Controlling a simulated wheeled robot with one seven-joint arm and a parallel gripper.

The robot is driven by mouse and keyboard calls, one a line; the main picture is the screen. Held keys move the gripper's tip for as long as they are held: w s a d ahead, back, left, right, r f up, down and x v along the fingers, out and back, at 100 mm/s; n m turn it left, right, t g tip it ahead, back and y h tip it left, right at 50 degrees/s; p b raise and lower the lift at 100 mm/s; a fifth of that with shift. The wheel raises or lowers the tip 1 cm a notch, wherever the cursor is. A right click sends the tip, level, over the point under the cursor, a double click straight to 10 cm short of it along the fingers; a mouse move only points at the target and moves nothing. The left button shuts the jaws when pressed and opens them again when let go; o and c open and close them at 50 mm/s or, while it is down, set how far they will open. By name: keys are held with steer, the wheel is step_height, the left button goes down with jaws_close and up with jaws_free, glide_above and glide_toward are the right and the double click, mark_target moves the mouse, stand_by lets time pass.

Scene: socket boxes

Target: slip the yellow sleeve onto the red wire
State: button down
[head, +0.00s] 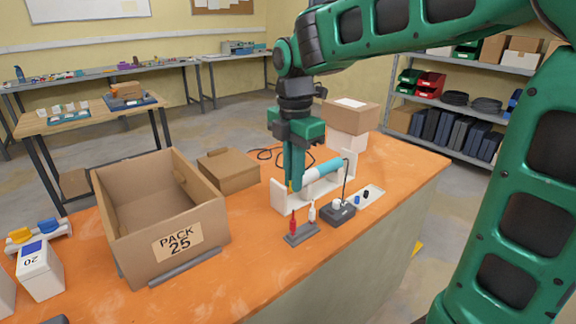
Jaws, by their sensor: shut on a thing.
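My gripper (296,187) points down over the orange bench and is shut on a small yellow piece, the yellow sleeve (290,187), which is mostly hidden by the fingers. The red wire (293,223) stands upright in a dark grey holder (301,234), below and in front of the gripper in the picture. The sleeve looks apart from the wire and higher than it.
A white stand (278,197) with a teal and white cylinder is close behind the gripper. A black block (342,216) with a thin upright stem stands right. A pale plate (373,195) bears blue and black pieces. An open PACK 25 carton (203,220) stands left.

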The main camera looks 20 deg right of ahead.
steer(key=shift+f, duration=0.25)
steer(key=shift+w+d+f, duration=0.1)
steer(key=shift+f, duration=2.25)
steer(key=shift+f, duration=0.3)
steer(key=shift+f, duration=1.25)
steer(key=c, duration=1.3)
jaws_free()
steer(key=shift+c, duration=0.2)
steer(key=shift+r, duration=0.1)
